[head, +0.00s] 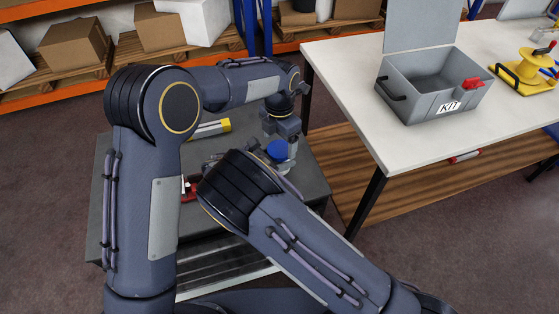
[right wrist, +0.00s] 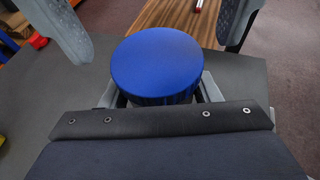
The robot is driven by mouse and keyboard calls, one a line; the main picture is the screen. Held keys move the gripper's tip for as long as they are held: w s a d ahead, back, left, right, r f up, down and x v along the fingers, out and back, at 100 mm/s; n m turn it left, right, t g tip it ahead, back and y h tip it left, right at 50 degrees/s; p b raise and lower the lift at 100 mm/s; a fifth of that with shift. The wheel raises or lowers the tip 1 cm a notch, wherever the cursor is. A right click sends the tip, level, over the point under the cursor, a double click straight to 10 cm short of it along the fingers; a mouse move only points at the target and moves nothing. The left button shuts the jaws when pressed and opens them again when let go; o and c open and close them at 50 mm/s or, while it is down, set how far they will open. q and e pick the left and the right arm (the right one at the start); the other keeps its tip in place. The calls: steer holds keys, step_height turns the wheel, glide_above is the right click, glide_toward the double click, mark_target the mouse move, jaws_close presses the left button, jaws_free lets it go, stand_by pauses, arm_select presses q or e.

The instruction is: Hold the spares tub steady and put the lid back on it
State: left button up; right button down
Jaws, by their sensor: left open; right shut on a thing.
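The blue round lid (right wrist: 158,62) fills the middle of the right wrist view; it also shows in the head view (head: 278,150), partly covered by my right arm.
The dark trolley top (head: 310,180) carries a yellow-and-white item (head: 210,129) and a red item (head: 189,190), partly behind my arms. A white table (head: 345,75) stands right, with an open grey KIT box (head: 425,105) and a yellow reel (head: 532,68). Shelves with boxes (head: 75,47) are behind.

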arm_select(q)
steer(key=shift+f, duration=1.15)
steer(key=c, duration=1)
steer(key=shift+m, duration=1.7)
steer(key=o, duration=1.1)
steer(key=shift+c, duration=0.2)
steer(key=shift+r, duration=0.1)
